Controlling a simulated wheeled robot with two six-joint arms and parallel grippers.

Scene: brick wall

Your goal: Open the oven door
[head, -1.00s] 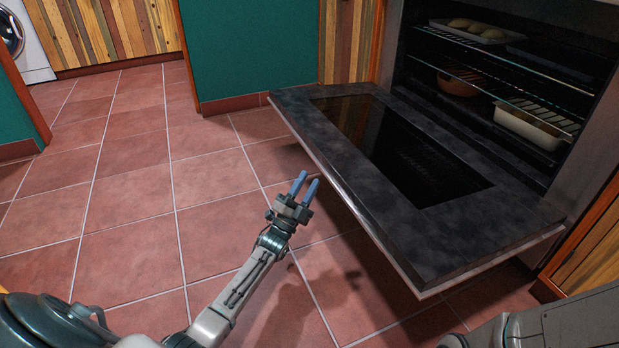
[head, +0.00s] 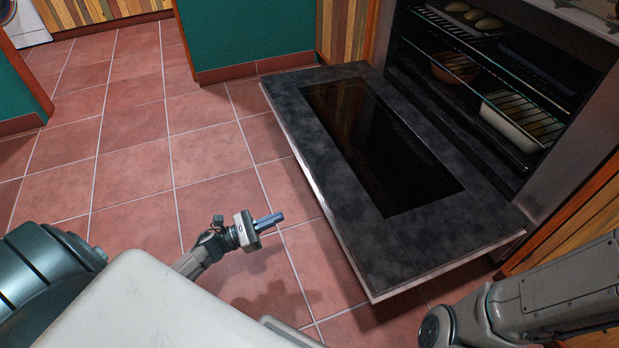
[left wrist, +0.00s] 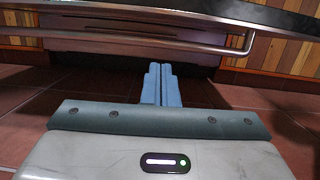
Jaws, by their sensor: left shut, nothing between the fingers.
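The oven door (head: 300,165) is folded down and lies about level, with its dark glass window (head: 380,150) facing up. The open oven cavity (head: 470,85) shows behind it. My left gripper (head: 268,222) is shut and empty, to the left of the door's front edge and apart from it. In the left wrist view the blue fingers (left wrist: 160,85) are together, pointing toward the underside of the door, with the metal handle bar (left wrist: 150,36) beyond them. My right gripper is out of view; only part of my right arm shows at the lower right of the head view.
Inside the oven are wire racks, a white baking dish (head: 515,120), an orange bowl (head: 455,68) and a tray with several rolls (head: 473,15). A green wall (head: 245,35) stands behind. Tiled floor (head: 130,160) to the left of the door is clear.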

